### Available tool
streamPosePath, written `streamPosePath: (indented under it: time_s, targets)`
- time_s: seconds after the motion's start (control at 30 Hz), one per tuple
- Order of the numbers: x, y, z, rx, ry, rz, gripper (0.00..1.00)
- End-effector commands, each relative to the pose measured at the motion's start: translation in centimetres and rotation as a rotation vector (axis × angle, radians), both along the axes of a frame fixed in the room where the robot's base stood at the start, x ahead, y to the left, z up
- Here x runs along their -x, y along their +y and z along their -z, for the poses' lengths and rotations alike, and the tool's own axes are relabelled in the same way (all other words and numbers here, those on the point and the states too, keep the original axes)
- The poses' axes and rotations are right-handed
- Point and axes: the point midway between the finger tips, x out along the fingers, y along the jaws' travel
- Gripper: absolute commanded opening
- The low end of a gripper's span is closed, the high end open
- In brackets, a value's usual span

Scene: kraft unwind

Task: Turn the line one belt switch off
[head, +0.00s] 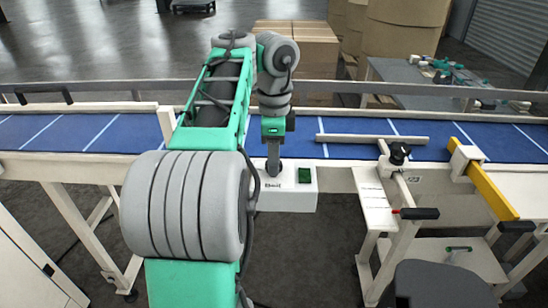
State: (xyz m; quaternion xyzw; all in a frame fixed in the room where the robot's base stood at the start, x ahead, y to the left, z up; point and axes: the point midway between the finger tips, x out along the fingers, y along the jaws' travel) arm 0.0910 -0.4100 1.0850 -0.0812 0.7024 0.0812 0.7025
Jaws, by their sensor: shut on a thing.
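The belt switch box (303,201) is a small white box on the near side of the conveyor. It has a green square (303,175) on its right part and a small dark label (274,185) that I cannot read clearly. My gripper (273,172) points down at the left part of this box. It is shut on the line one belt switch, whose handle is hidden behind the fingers. I cannot see which way the switch is turned.
The blue conveyor belt (70,132) with pale stripes runs across the view behind the box. A yellow bar (490,185) and a black knob (399,151) are on the right. Cartons (298,50) and large brown rolls (405,38) stand behind the belt.

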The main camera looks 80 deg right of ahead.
Motion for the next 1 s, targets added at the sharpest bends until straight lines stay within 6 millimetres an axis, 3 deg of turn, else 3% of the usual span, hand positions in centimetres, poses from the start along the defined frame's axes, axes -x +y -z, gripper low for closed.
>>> streamPosePath:
  time_s: [0.53,0.57,0.8,1.0]
  targets:
    - [-0.01,-0.02,-0.02,0.001,0.0,0.026,0.0]
    - [-0.01,-0.02,-0.02,0.001,0.0,0.026,0.41]
    - [-0.01,-0.01,-0.01,0.0,0.0,0.025,0.6]
    - [0.0,-0.01,-0.02,0.0,0.0,0.025,0.6]
